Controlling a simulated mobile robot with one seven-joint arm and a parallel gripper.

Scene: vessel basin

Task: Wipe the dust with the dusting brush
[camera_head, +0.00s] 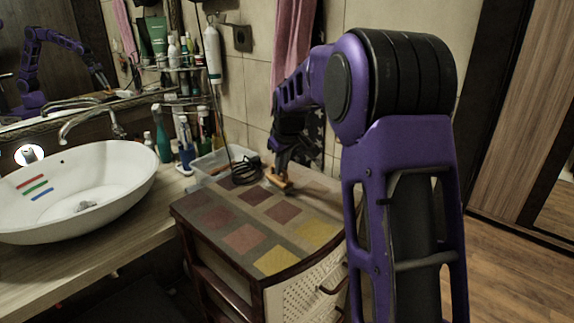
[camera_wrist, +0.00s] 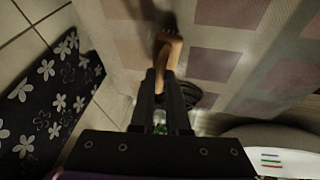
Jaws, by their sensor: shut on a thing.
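My gripper (camera_head: 277,160) is low over the back of the cabinet top (camera_head: 225,197), near the wall. It is shut on the dusting brush (camera_head: 280,182), which has a tan wooden body. In the wrist view the brush (camera_wrist: 170,46) extends from between the two dark fingers (camera_wrist: 160,88). The brush is at or just above the patterned surface; I cannot tell if it touches. Its bristles are not clear in either view. I cannot make out distinct dust on the cabinet top.
A coiled black cable (camera_head: 246,171) lies beside the brush, with a clear plastic tray (camera_head: 212,165) behind it. A white basin (camera_head: 75,185) with red, green and blue marks stands at left. Several bottles (camera_head: 185,135) stand at the wall. The cabinet's front top is clear.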

